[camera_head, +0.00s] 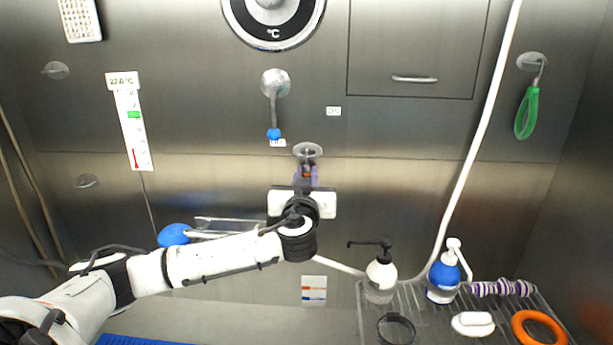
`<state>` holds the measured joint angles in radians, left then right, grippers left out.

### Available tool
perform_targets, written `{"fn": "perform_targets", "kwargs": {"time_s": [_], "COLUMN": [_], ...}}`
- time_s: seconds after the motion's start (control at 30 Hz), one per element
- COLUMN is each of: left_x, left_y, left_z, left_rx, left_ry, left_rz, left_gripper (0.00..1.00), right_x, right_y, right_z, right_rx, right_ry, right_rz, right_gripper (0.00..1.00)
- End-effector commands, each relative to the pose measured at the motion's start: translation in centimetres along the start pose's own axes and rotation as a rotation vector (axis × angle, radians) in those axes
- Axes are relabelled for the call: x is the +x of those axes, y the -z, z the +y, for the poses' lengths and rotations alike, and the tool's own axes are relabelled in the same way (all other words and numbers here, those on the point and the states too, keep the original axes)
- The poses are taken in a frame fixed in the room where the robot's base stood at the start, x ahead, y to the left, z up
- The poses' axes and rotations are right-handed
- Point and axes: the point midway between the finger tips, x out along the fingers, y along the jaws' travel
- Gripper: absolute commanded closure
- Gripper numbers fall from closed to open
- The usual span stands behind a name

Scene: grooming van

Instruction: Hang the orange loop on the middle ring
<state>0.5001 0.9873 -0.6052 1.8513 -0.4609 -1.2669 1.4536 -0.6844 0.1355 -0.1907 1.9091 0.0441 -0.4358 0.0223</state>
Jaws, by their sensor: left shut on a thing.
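My left gripper (307,178) is in the centre, at the back wall just below a round wall mount (308,150), the middle one. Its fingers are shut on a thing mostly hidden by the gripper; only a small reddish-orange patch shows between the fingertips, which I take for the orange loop. I cannot tell whether it touches the mount's ring. A green loop (527,112) hangs from the right mount (532,62). A left mount (56,70) looks empty. My right gripper is out of view.
A pale hose (478,140) runs down the wall. A lever (273,105) projects above the gripper.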

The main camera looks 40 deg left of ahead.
Motion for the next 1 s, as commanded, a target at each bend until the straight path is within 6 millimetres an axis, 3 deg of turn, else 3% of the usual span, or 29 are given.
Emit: {"fn": "perform_targets", "kwargs": {"time_s": [0.03, 0.07, 0.2, 0.57, 1.0], "left_x": [0.0, 0.0, 0.0, -0.6, -8.4], "left_y": [0.0, 0.0, 0.0, -0.2, -0.3], "left_z": [0.0, 0.0, 0.0, 0.1, 0.1], "left_rx": [0.000, 0.000, 0.000, 0.000, -0.002], "left_ry": [0.000, 0.000, 0.000, -0.002, -0.003], "left_rz": [0.000, 0.000, 0.000, -0.001, -0.003], "left_gripper": [1.00, 0.82, 0.62, 0.62, 0.62], "right_x": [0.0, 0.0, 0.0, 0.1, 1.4], "right_y": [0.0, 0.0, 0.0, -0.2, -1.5], "right_z": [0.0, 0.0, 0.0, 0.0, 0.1], "right_rx": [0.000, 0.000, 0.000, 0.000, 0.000], "right_ry": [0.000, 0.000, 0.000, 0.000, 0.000], "right_rz": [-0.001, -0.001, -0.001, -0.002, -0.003], "right_gripper": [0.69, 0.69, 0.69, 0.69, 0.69]}}
